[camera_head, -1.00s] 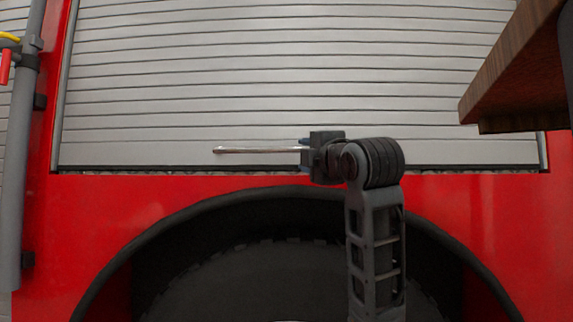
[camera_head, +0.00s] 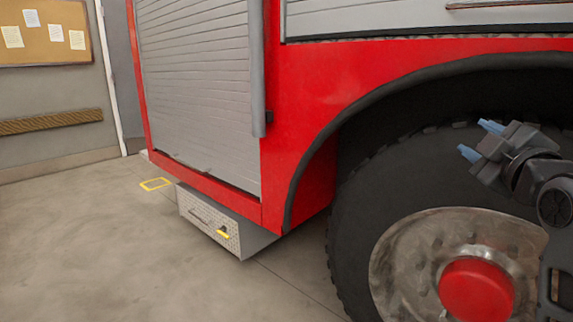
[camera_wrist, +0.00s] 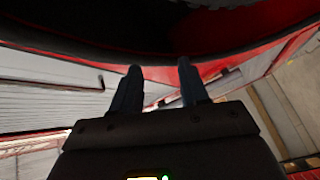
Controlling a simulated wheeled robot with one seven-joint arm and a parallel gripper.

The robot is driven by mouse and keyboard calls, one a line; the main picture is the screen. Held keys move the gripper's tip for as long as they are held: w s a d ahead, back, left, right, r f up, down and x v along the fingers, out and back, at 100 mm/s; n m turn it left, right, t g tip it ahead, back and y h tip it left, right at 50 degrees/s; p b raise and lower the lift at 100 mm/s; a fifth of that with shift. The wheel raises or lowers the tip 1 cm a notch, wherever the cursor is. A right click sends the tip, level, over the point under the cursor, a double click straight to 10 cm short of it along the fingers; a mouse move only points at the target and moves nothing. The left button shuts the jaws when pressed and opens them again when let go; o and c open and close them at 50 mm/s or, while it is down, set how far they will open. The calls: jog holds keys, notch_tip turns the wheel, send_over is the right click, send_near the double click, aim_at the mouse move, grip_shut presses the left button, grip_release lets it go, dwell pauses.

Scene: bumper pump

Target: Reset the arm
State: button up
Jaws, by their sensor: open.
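My gripper (camera_head: 476,139) is at the right side of the head view, in front of the fire truck's big black tyre (camera_head: 372,190). Its two blue-tipped fingers are apart and point left, with nothing between them. In the wrist view my gripper (camera_wrist: 158,76) shows two dark fingers spread with an empty gap. Beyond them are the dark wheel arch, red bodywork and a grey shutter. The lower part of my arm is cut off by the right edge of the head view.
The red truck body (camera_head: 310,80) has a grey roller shutter (camera_head: 200,90) and a metal step box (camera_head: 213,220) low down. A yellow floor marking (camera_head: 155,184) lies on the open grey floor (camera_head: 90,250) at left. A corkboard (camera_head: 45,32) hangs on the back wall.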

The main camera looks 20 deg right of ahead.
jog(key=s+a+f+m+y, duration=0.2)
jog(key=a+f+m+y, duration=0.1)
jog(key=a+f, duration=1.05)
jog(key=s+a+f+m+y, duration=0.2)
jog(key=s+a+f+y, duration=0.1)
jog(key=s+a+f, duration=0.8)
jog(key=s+a+f+m+g+y, duration=0.1)
jog(key=s+a+f+y, duration=0.1)
jog(key=s, duration=0.7)
jog(key=s+a+f+y, duration=0.1)
jog(key=s+a+y, duration=0.15)
jog(key=s, duration=0.55)
notch_tip(320, 180, up, 14)
jog(key=p, duration=1.4)
jog(key=shift+s+a+r, duration=0.2)
jog(key=shift+s, duration=0.15)
jog(key=shift+h, duration=0.25)
